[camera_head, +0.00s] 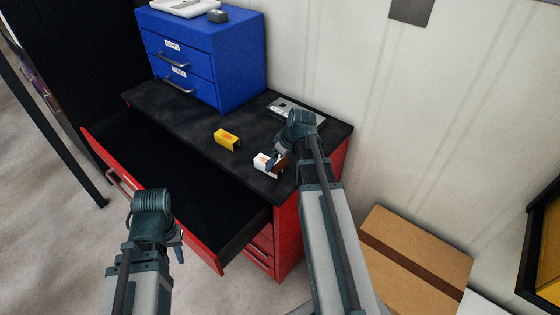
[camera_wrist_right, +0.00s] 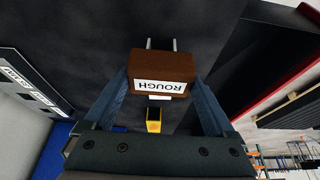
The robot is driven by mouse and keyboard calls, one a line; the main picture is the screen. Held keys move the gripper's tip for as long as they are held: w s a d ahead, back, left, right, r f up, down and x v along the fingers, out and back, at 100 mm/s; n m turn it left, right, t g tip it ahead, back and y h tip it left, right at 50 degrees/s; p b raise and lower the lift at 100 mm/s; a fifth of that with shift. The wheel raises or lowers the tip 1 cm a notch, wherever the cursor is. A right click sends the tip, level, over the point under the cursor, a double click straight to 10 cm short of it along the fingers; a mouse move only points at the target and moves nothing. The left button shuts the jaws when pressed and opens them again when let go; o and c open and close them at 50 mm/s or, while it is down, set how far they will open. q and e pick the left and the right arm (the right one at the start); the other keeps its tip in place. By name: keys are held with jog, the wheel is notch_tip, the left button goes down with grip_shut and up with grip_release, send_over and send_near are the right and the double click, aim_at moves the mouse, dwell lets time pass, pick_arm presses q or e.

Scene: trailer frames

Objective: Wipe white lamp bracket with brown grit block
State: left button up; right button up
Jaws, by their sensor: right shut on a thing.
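The white lamp bracket (camera_head: 261,160) stands on the black top of the red cabinet, near its front edge. A small orange-brown patch shows on it. My right gripper (camera_head: 279,161) is at the bracket's right side. It is shut on the brown grit block (camera_wrist_right: 161,66), labelled "ROUGH", seen between its fingers in the right wrist view. The block is very close to the bracket; I cannot tell whether they touch. A small white piece (camera_wrist_right: 160,97) shows just past the block. My left gripper (camera_head: 179,246) is in front of the open drawer, with its fingers mostly hidden.
A yellow bracket (camera_head: 227,139) stands left of the white one. A blue two-drawer box (camera_head: 226,65) is at the back left and a grey plate (camera_head: 291,108) at the back. The red cabinet's top drawer (camera_head: 190,232) is open. A cardboard box (camera_head: 417,252) lies at right.

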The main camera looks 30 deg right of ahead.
aim_at(261, 158)
jog(key=shift+w+a, duration=0.25)
jog(key=shift+w, duration=0.3)
jog(key=shift+w+a, duration=0.25)
jog(key=shift+w, duration=0.25)
jog(key=shift+w+a, duration=0.4)
jog(key=shift+w, duration=0.35)
jog(key=shift+w+a, duration=0.35)
jog(key=shift+w, duration=0.4)
jog(key=shift+w+a, duration=0.4)
jog(key=shift+w, duration=0.45)
jog(key=shift+w+a, duration=0.35)
jog(key=shift+w, duration=0.45)
notch_tip(261, 158, up, 6)
jog(key=p, duration=0.6)
